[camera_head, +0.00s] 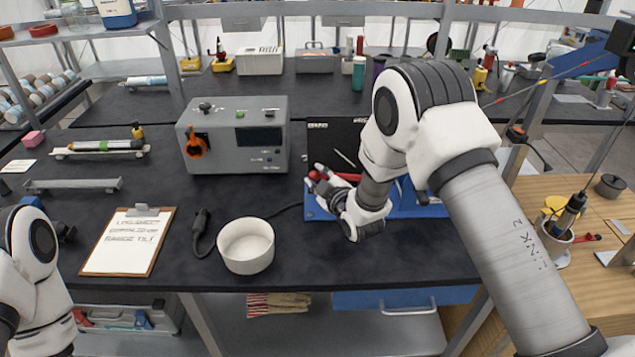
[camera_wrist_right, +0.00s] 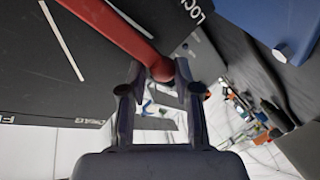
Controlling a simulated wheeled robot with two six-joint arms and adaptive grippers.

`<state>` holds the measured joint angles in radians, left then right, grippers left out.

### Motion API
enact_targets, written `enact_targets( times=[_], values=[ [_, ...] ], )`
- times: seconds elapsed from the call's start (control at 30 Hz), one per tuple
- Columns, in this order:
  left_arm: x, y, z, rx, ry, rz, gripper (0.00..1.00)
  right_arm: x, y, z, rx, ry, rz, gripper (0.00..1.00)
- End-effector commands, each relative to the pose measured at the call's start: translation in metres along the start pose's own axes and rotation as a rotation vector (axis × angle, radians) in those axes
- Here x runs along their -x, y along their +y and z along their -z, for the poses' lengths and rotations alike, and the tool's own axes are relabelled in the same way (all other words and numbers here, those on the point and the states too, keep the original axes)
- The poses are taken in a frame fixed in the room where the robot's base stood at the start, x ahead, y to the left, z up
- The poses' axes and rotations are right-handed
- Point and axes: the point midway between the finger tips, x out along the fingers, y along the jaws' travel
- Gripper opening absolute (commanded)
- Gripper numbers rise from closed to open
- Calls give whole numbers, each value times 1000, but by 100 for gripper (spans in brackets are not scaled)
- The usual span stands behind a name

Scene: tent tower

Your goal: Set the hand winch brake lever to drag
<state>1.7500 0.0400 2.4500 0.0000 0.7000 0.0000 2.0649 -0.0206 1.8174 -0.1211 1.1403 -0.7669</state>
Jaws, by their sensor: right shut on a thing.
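The winch's black brake panel (camera_head: 335,140) stands at the back edge of a blue base (camera_head: 425,208) in the head view. The red brake lever (camera_wrist_right: 118,30) crosses the panel in the right wrist view and ends in a round red knob. My right gripper (camera_wrist_right: 160,80) is shut on the knob end, one finger on each side. The lever lies between the white tick near the DRAG label (camera_wrist_right: 72,121) and the LOCK label (camera_wrist_right: 195,12), whose end is cut off. In the head view my right arm hides much of the winch. The left gripper is not seen.
A grey control box (camera_head: 235,110) stands left of the winch. A white round bowl (camera_head: 246,258), a dark handheld control (camera_head: 201,232) with a cable and a clipboard (camera_head: 127,268) lie nearer. Black bench top between the clipboard and control box is mostly clear.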

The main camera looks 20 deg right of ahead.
Motion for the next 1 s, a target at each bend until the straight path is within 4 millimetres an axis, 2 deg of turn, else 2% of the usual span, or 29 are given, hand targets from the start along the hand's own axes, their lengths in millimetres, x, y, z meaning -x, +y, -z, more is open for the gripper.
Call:
enact_targets(
  times=[0.17, 0.6, 1.0],
  values=[
    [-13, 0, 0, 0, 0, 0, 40, 5, 8, 4, -120, 48, -16, 0],
    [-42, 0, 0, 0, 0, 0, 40, 19, 47, 15, -439, 189, -77, 0],
    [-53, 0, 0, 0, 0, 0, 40, 27, 66, 17, -577, 249, -103, 0]
  ],
)
